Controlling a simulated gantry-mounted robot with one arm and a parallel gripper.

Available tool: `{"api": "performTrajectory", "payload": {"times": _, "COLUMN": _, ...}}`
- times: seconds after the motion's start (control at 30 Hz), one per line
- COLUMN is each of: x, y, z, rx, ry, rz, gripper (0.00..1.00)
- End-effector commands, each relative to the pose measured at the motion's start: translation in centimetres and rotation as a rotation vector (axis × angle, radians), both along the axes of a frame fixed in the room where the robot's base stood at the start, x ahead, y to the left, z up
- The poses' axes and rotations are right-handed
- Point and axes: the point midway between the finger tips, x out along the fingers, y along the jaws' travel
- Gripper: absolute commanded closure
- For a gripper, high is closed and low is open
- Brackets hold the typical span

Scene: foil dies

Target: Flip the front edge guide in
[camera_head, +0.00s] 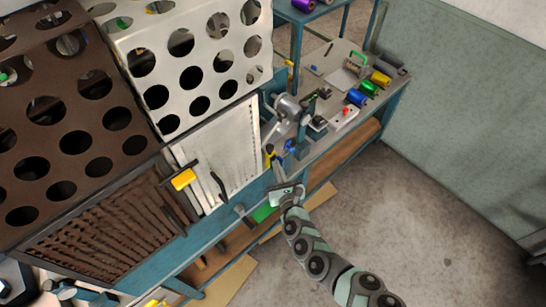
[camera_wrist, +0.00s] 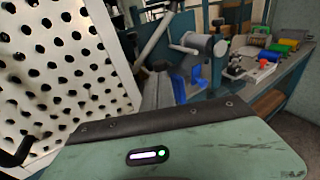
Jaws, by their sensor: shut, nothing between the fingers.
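My gripper (camera_head: 275,162) is at the front edge of the machine bench, its narrow fingers together and empty. Small blue parts (camera_head: 290,146) sit just right of the fingertips, and a small yellow part (camera_head: 268,152) is at or just beyond them. I cannot tell which of these is the front edge guide, or whether my fingers touch either. In the wrist view upright blue pieces (camera_wrist: 196,76) stand beside a grey ribbed part (camera_wrist: 158,92), below a grey cylindrical machine head (camera_wrist: 190,40). My green wrist housing covers the lower part of that view, and the fingertips are not clear there.
Coloured foil rolls (camera_head: 369,88) and a box with a red button (camera_head: 345,112) are on the bench behind. Floor at right is clear.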

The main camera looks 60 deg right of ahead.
Motion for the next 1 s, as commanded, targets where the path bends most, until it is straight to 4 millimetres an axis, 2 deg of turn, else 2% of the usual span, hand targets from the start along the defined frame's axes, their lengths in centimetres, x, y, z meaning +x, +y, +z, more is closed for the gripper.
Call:
{"api": "performTrajectory", "payload": {"times": 0.2, "x": 2.0, "y": -2.3, "z": -0.6, "rx": 0.001, "ry": -0.001, "rz": -0.004, "gripper": 1.0}}
{"api": "performTrajectory", "payload": {"times": 0.4, "x": 3.2, "y": -3.5, "z": -0.7, "rx": 0.001, "ry": -0.001, "rz": 0.001, "gripper": 1.0}}
{"api": "performTrajectory", "payload": {"times": 0.9, "x": 3.6, "y": -4.0, "z": -0.7, "rx": 0.001, "ry": 0.0, "rz": 0.001, "gripper": 1.0}}
{"api": "performTrajectory", "payload": {"times": 1.0, "x": 4.2, "y": -4.2, "z": -0.8, "rx": 0.0, "ry": 0.0, "rz": 0.001, "gripper": 1.0}}
